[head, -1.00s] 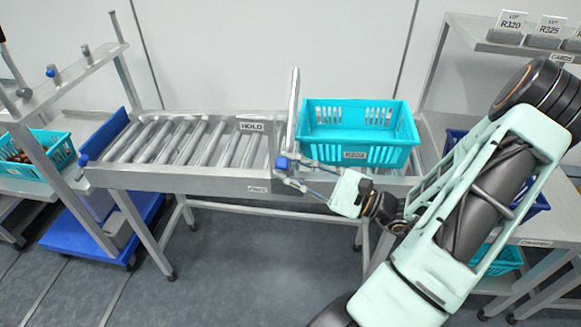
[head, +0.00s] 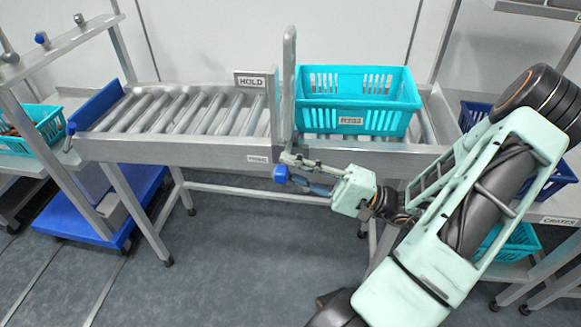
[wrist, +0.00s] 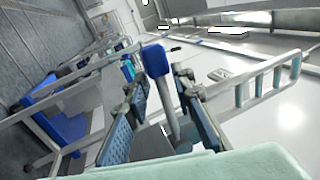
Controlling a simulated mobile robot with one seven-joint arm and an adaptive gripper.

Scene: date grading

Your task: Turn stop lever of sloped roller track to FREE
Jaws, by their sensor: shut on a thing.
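The sloped roller track (head: 190,150) spans the head view, with a HOLD plate (head: 250,79) at its back edge and a small, blurred label, seemingly FREE (head: 258,159), on its front rail. The stop lever's blue knob (head: 281,174) is in front of the rail, slightly below and right of that label. My gripper (head: 296,168) is shut on the lever just behind the knob. In the wrist view, the lever shaft (wrist: 167,100) and knob (wrist: 156,60) show between my fingers. The upright stop plate (head: 289,90) stands across the track.
A turquoise crate (head: 352,122) sits on the rollers right of the stop plate. The rollers left of it are empty. A blue end stop (head: 97,105) closes the track's left end. Shelving with another turquoise crate (head: 48,125) stands at left, and a blue cart (head: 100,215) below.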

